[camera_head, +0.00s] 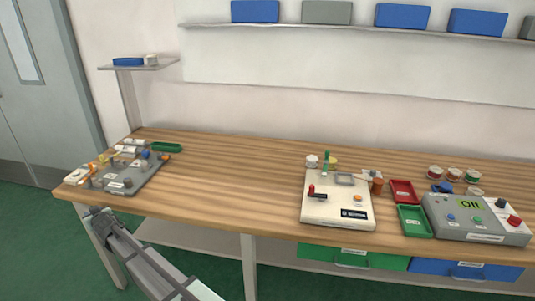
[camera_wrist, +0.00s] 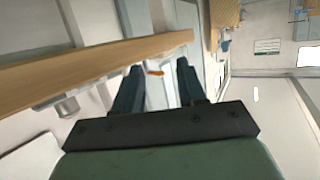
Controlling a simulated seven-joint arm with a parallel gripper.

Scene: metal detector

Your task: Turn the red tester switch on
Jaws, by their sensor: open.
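A cream box (camera_head: 337,211) stands on the wooden bench, right of its middle. A small red-topped switch (camera_head: 311,190) stands up at its left side, and an orange button sits to the right. Whether the switch is on or off is too small to tell. My gripper (camera_head: 97,213) is low at the left, beside the bench's front edge and far from the cream box. In the wrist view, my gripper (camera_wrist: 157,70) is open, its two dark fingers apart with nothing held between them. The switch is not visible in the wrist view.
A grey box (camera_head: 478,220) with a green display and a red knob stands at the right. Red (camera_head: 403,191) and green (camera_head: 414,221) trays lie between the boxes. A grey board (camera_head: 135,182) with small parts is at the left. The bench's middle-left is clear.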

